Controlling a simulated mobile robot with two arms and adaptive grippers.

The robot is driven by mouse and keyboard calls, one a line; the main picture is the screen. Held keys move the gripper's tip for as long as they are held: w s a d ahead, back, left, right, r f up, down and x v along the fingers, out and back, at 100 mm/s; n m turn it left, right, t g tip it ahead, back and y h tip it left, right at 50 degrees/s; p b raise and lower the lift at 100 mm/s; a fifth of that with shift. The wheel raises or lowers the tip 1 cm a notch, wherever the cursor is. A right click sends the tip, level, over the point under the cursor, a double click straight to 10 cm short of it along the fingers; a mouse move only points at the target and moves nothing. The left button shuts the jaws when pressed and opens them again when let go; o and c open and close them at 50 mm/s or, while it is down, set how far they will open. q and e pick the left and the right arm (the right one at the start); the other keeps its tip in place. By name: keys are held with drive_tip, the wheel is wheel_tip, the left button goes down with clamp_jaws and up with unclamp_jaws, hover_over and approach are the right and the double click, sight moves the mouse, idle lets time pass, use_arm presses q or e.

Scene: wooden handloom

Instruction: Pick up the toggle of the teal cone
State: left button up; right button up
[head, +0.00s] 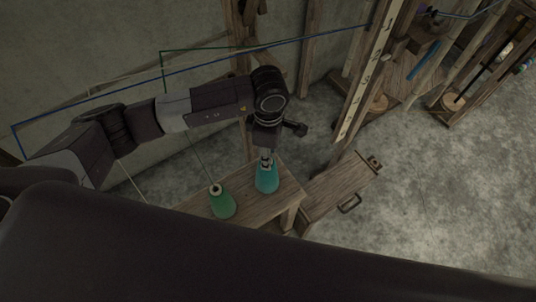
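The teal cone (267,182) stands upright on a small wooden bench (253,207), near its right end. My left arm comes in from the left, and my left gripper (266,161) points down at the top of the teal cone. The gripper covers the cone's tip, so I cannot make out the toggle. The fingers are too small and dark to show whether they are open or closed on anything. My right gripper is not in view.
A green cone (222,204) stands left of the teal cone on the same bench. A wooden box with a handle (340,193) is right of the bench. The loom's upright beam (366,85) rises behind. Blue thread (320,38) and green thread (200,49) run nearby.

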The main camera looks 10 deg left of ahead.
use_arm(q)
wheel_tip(320, 180, up, 20)
drive_tip(key=b, duration=0.3)
drive_tip(key=shift+f, duration=0.1)
idle(0.4)
drive_tip(key=w+a+r+m+p, duration=0.9)
drive_tip(key=w+a+p, duration=0.2)
drive_tip(key=a, duration=0.1)
drive_tip(key=shift+w+d+f+b, duration=0.15)
drive_tip(key=shift+f+b, duration=1.05)
drive_tip(key=shift+f, duration=1.35)
drive_tip(key=shift+f+b, duration=0.55)
drive_tip(key=shift+f, duration=0.15)
drive_tip(key=shift+b, duration=0.3)
drive_tip(key=shift+f+b, duration=0.7)
drive_tip(key=shift+f, duration=0.15)
drive_tip(key=shift+f, duration=0.15)
